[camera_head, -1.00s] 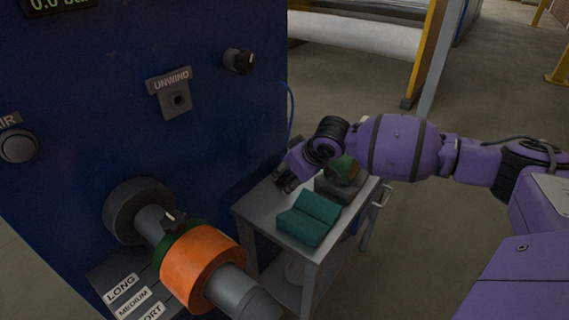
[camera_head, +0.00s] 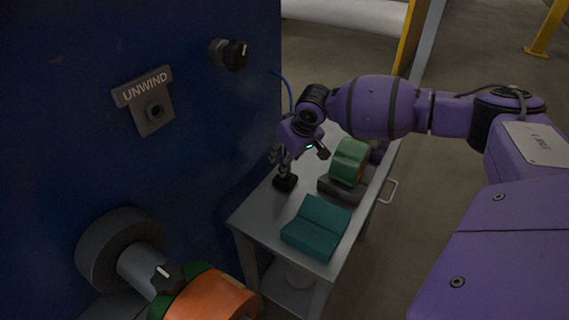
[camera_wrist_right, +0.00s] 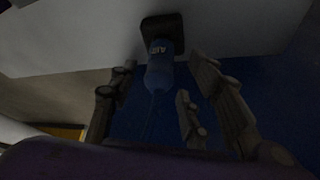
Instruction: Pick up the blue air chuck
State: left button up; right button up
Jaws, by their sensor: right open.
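The blue air chuck (camera_wrist_right: 160,72), with a pale label, sits in a dark square holder (camera_wrist_right: 162,28) in the right wrist view. My right gripper (camera_wrist_right: 165,85) is open, its fingers spread to the left and right of the chuck, with no clear contact. In the head view my right gripper (camera_head: 281,160) is above the dark holder (camera_head: 285,182) on the cart (camera_head: 262,205), close to the blue machine. The chuck cannot be made out there. My left gripper is not in view.
A teal V-shaped block (camera_head: 316,227) and a green roll (camera_head: 350,160) on a dark cradle (camera_head: 345,189) share the cart top. The blue machine (camera_head: 150,180) walls off the left, with a knob (camera_head: 229,53) and an orange roll (camera_head: 215,298) on its shaft.

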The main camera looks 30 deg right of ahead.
jog(key=x, duration=0.4)
jog(key=shift+d, duration=0.1)
grip_shut()
